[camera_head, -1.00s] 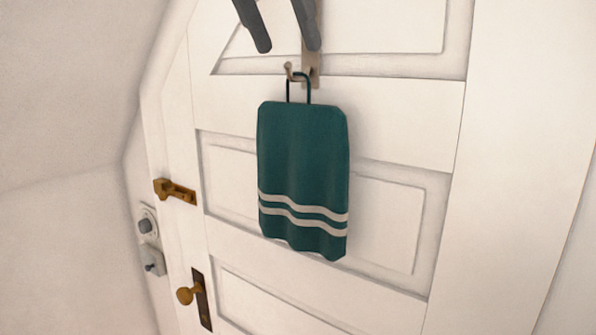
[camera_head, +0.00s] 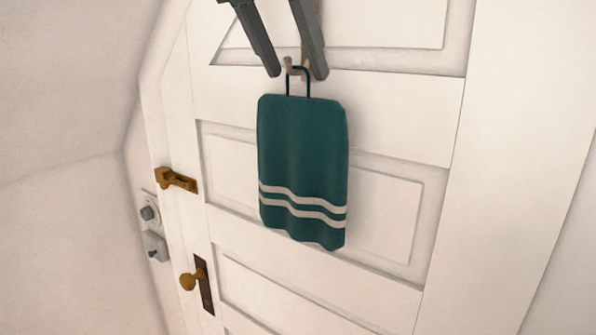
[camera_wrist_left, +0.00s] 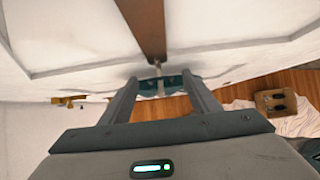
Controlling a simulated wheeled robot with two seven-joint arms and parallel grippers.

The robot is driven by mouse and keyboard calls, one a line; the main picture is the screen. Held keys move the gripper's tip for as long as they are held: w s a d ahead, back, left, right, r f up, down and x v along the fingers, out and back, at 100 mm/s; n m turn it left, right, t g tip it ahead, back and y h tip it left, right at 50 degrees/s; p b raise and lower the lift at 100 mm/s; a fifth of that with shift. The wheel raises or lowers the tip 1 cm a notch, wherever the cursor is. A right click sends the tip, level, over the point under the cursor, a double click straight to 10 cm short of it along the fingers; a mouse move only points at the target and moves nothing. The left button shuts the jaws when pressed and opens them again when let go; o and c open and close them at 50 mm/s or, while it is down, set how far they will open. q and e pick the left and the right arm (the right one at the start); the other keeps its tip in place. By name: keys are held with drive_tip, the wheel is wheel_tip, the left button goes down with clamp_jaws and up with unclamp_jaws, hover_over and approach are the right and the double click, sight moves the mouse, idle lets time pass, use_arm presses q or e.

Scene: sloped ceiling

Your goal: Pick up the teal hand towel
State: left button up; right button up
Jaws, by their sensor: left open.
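The teal hand towel (camera_head: 302,165) with two pale stripes hangs by a dark loop from a hook (camera_head: 291,66) on the white door. In the left wrist view its top edge (camera_wrist_left: 176,82) shows beyond the fingers. My left gripper (camera_head: 297,76) is open and empty, pointing down at the hook. Its two fingers lie to either side of the hook and the top of the loop, above the towel cloth. The wrist view also shows the open fingers (camera_wrist_left: 164,84) with the hook between them. My right gripper is not in view.
The white panelled door (camera_head: 400,120) stands behind the towel. A brass latch (camera_head: 176,180) and a brass knob (camera_head: 193,281) are at its left edge. Switches (camera_head: 153,245) sit on the wall. The wrist view shows a brown box (camera_wrist_left: 273,103) over the wooden floor.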

use_arm(q)
clamp_jaws()
drive_tip(key=shift+a+r, duration=0.1)
drive_tip(key=shift+r, duration=0.05)
drive_tip(key=shift+s+a+r+b, duration=0.1)
drive_tip(key=shift+s+r+b, duration=0.1)
drive_tip(key=shift+b, duration=0.1)
drive_tip(key=s+a+r+b, duration=0.4)
drive_tip(key=s+a+r, duration=0.3)
drive_tip(key=s, duration=0.4)
drive_tip(key=shift+a+r+b, duration=0.2)
drive_tip(key=shift+a+b, duration=0.15)
drive_tip(key=shift+a, duration=0.1)
